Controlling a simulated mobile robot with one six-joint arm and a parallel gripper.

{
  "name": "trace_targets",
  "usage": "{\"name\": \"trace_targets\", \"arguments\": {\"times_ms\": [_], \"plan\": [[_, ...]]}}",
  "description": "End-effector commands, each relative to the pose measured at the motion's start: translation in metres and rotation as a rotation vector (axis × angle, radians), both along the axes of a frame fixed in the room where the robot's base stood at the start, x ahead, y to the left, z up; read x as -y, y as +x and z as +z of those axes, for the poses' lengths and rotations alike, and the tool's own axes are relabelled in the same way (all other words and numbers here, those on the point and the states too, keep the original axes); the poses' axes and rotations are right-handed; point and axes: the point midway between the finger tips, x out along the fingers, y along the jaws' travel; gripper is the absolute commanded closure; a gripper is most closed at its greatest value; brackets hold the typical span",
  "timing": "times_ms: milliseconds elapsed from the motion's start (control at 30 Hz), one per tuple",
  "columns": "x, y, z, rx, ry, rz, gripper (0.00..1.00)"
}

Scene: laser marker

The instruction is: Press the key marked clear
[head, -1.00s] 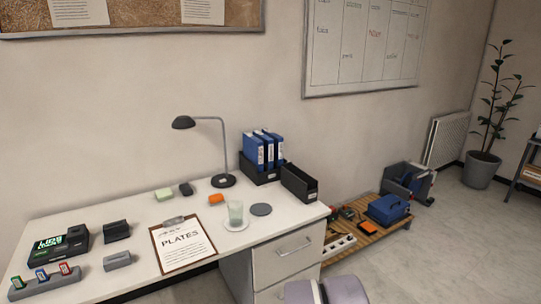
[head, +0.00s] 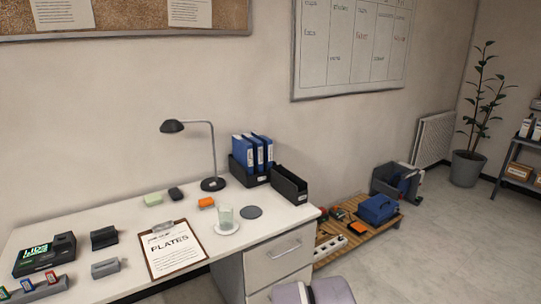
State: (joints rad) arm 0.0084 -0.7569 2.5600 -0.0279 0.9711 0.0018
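A small black machine with a lit green display (head: 38,254) sits at the left end of the white desk, probably the laser marker. Its keys are too small to read, so I cannot tell which is marked clear. A grey rack (head: 35,289) with several small coloured pieces stands in front of it, cut by the left edge of the picture. A pale lilac and dark rounded part shows at the bottom edge and looks like part of my own arm. My gripper is not in view.
Floor (head: 450,245) at right is clear.

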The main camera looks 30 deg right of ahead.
Motion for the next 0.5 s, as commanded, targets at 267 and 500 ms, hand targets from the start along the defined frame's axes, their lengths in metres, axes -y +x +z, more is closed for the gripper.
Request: {"name": "trace_targets", "arguments": {"times_ms": [267, 500], "plan": [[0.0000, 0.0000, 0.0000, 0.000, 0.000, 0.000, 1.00], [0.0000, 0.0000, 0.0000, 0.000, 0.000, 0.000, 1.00]]}}
